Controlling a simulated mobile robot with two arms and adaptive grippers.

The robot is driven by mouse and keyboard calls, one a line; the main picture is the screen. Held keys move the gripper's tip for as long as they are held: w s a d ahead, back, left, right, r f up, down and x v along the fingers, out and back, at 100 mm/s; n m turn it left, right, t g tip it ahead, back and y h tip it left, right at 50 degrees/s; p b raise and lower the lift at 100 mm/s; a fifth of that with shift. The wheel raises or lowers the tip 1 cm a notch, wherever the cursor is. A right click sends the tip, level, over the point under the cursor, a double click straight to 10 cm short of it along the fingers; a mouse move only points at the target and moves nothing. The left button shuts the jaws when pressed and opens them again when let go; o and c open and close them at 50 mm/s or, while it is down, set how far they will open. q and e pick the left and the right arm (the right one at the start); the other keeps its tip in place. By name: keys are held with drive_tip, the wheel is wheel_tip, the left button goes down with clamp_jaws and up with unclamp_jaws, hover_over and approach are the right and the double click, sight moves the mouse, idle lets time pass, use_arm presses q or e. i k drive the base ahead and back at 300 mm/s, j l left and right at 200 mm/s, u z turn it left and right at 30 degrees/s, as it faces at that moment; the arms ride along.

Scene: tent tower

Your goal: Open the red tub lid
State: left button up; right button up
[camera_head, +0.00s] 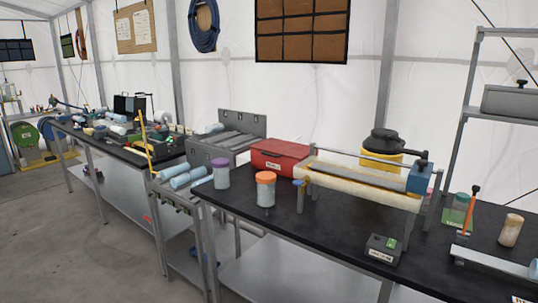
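A red box-shaped container (280,155) with a small white label on its front stands towards the back of the near black bench. Its red top looks closed. I take it to be the red tub, but cannot be sure. A clear jar with an orange lid (265,178) stands upright in front of it, near the bench's front edge. A jar with a purple lid (220,162) stands to the left, also upright and lidded. Neither of my grippers shows in this view.
The black bench (330,229) also holds a long roller-like device (360,187), a yellow container with a black top (384,150), a small dark scale-like box (383,248) and a tan-capped vial (511,229). A metal rack stands at right. Grey floor is clear at left.

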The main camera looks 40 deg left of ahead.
sight(280, 147)
drive_tip(key=i+j, duration=0.35)
drive_tip(key=j, duration=0.15)
drive_tip(key=i+j+u, duration=0.1)
drive_tip(key=i+j, duration=0.3)
drive_tip(key=j, duration=0.15)
